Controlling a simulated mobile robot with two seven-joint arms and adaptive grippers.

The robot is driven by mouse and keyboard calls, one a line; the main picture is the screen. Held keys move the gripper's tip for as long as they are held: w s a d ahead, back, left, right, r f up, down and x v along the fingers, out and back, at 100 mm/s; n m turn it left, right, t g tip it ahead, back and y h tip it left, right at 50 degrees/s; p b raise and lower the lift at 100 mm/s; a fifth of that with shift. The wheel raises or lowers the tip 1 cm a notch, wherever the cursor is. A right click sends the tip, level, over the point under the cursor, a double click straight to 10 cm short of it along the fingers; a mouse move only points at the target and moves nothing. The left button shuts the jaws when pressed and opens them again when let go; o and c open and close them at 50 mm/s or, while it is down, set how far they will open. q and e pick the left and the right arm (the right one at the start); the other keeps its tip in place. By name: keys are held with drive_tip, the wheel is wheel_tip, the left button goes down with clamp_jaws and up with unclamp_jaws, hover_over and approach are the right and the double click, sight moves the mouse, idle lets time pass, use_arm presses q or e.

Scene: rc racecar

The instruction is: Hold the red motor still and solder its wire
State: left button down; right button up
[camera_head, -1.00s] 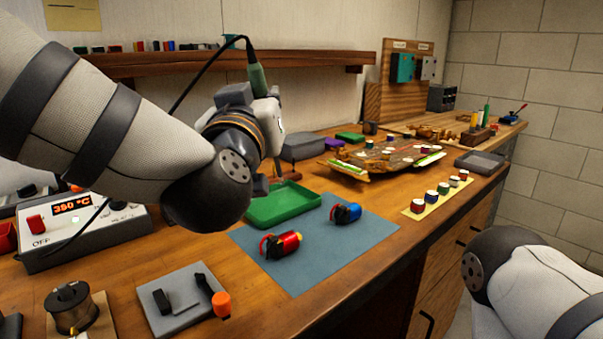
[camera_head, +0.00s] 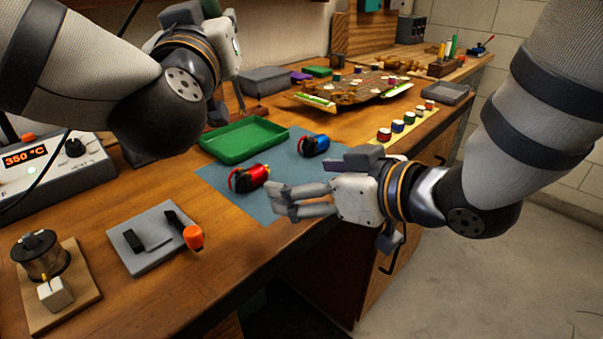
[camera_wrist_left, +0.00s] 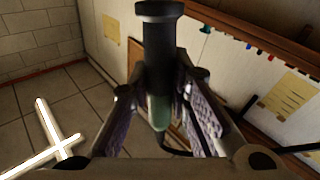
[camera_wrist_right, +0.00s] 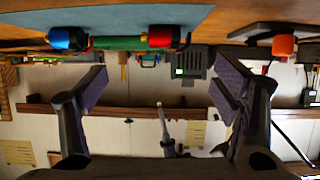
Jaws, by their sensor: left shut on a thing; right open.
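The red motor (camera_head: 249,178) lies on the blue-grey mat (camera_head: 274,211); a red wire loops at its left end. It also shows in the right wrist view (camera_wrist_right: 161,37). My right gripper (camera_head: 280,199) is open and empty, its fingers pointing at the motor from the right, a little apart from it. My left gripper (camera_wrist_left: 162,88) is shut on the soldering iron (camera_wrist_left: 160,30), with a dark end and green handle between its fingers. The soldering station (camera_head: 45,165) reads 350 °C.
A blue motor (camera_head: 314,145) lies behind the red one on the mat. A green tray (camera_head: 243,141) stands behind left. A grey tool pad (camera_head: 147,238) and a solder spool (camera_head: 41,255) are at front left. The bench's front edge runs below my right gripper.

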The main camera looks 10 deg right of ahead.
sight(251, 177)
drive_tip(key=shift+y, duration=0.3)
drive_tip(key=x, duration=0.8)
drive_tip(key=a+x, duration=0.1)
drive_tip(key=x, duration=0.3)
drive_tip(key=shift+s, duration=0.25)
drive_tip(key=c, duration=1.3)
drive_tip(key=shift+a, duration=0.1)
drive_tip(key=shift+c, duration=0.2)
use_arm(q)
drive_tip(key=s+a+f+n+t, duration=0.1)
drive_tip(key=s+a+f, duration=0.2)
drive_tip(key=f, duration=0.4)
drive_tip(key=shift+a+f+n, duration=0.25)
drive_tip(key=shift+a+n, duration=0.15)
drive_tip(key=shift+a, duration=0.4)
